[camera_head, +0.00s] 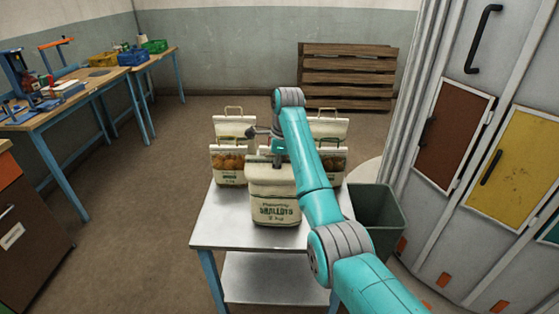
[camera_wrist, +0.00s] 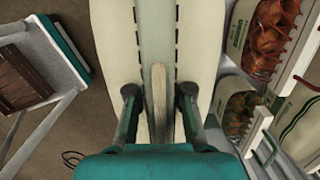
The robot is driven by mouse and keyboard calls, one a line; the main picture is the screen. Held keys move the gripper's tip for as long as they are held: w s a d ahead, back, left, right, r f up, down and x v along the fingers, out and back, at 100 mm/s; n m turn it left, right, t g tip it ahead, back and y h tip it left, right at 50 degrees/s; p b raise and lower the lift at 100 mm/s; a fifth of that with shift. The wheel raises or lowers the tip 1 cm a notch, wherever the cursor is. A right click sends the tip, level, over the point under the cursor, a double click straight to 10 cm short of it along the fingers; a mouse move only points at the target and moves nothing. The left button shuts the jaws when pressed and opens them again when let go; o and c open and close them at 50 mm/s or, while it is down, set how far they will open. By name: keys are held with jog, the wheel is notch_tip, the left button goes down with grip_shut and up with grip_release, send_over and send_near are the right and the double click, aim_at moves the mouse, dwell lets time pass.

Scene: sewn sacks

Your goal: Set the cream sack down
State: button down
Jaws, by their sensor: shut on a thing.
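The cream sack (camera_head: 276,204), with dark shallots lettering, is upright at the front of the metal table (camera_head: 222,232). My gripper (camera_head: 278,162) is at its top, coming down from above. In the wrist view the two fingers of my gripper (camera_wrist: 158,105) are shut on a pale strip at the top of the cream sack (camera_wrist: 110,40), beside its dashed stitching. Whether the sack's bottom touches the table or hangs just above it, I cannot tell. My arm hides part of the table's right side.
Several other sacks stand close behind on the table, among them a left one with an onion picture (camera_head: 229,163). A grey-green bin (camera_head: 378,215) stands right of the table. Bare tabletop shows at the front left. A workbench (camera_head: 75,95) is far left, lockers (camera_head: 470,150) right.

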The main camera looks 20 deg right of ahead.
jog(key=shift+f, duration=0.35)
jog(key=c, duration=1.4)
grip_release()
jog(key=shift+f, duration=0.25)
jog(key=shift+c, duration=0.2)
jog(key=o, duration=0.4)
jog(key=shift+r, duration=0.1)
